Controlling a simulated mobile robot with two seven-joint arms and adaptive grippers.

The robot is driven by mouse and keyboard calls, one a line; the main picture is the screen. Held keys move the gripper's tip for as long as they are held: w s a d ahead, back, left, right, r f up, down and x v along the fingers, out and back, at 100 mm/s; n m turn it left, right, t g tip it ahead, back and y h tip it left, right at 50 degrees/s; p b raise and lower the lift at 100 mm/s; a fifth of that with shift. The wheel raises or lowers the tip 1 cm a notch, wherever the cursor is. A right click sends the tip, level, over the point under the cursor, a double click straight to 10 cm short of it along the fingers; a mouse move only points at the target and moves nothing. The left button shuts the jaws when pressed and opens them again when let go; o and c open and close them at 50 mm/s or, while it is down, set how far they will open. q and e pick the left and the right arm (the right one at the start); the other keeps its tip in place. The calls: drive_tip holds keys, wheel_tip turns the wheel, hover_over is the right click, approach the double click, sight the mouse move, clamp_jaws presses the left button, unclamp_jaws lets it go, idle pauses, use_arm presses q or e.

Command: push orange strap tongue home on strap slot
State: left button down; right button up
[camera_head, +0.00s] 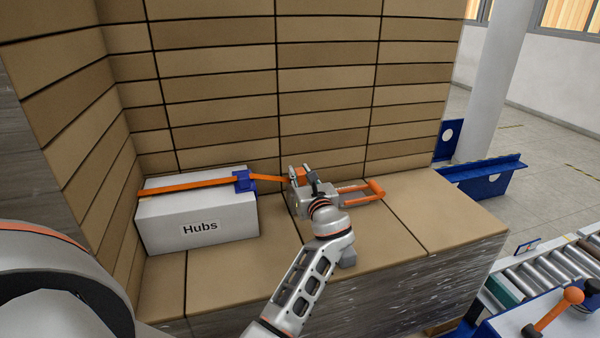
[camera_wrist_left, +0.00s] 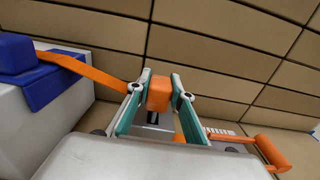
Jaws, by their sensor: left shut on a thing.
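The orange strap tongue (camera_wrist_left: 159,92) is a small orange block between the two fingers of my left gripper (camera_wrist_left: 156,98) in the left wrist view. The fingers are shut on it. In the head view, the tongue is a small orange patch beside my left gripper (camera_head: 309,178). Just below the tongue in the wrist view is a dark opening (camera_wrist_left: 152,118) in a grey part, seemingly the strap slot. I cannot tell whether the tongue is in it. A grey device (camera_head: 325,204) with an orange handle (camera_head: 376,188) lies under the gripper. My right gripper is not in view.
A white box labelled Hubs (camera_head: 200,220) stands to the left, with an orange strap (camera_head: 190,187) across it and a blue buckle (camera_head: 243,181). Stacked cardboard boxes (camera_head: 320,90) form a wall behind. The box tops (camera_head: 430,210) at right are free. A roller conveyor (camera_head: 560,265) is farther right.

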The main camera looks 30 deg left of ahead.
use_arm(q)
drive_tip(key=shift+f, duration=0.6)
drive_tip(key=shift+f+b, duration=0.35)
drive_tip(key=shift+b, duration=0.1)
drive_tip(key=c, duration=1.7)
unclamp_jaws()
drive_tip(key=shift+o, duration=0.3)
drive_tip(key=o, duration=0.4)
drive_tip(key=shift+d, duration=0.1)
drive_tip(key=shift+s+d, duration=0.3)
drive_tip(key=shift+s+d+p, duration=0.2)
drive_tip(key=shift+d+p, duration=0.05)
drive_tip(key=shift+p, duration=0.15)
